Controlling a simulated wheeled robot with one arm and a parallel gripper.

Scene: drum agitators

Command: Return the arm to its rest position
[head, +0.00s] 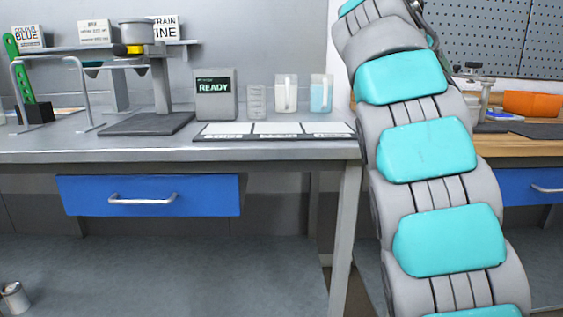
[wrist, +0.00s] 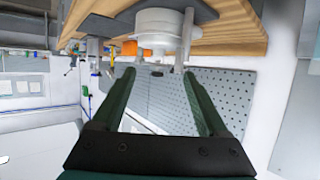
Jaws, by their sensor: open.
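My arm (head: 427,150) rises along the right of the head view, a grey segmented column with turquoise pads that leaves the top edge. My gripper is outside the head view. In the wrist view my gripper (wrist: 159,73) shows two dark green fingers spread apart, with nothing held between them. A white round object (wrist: 163,27) shows beyond the fingertips under a wooden bench edge (wrist: 225,28); the wrist picture looks upside down. I cannot tell how far the fingers are from it.
A grey bench (head: 270,152) holds a READY display (head: 215,95), two clear jugs, a white-panelled mat and a stand with a metal pot (head: 136,32). Right of my arm, a wooden bench carries an orange bin (head: 532,104). A perforated board (head: 490,35) hangs behind it.

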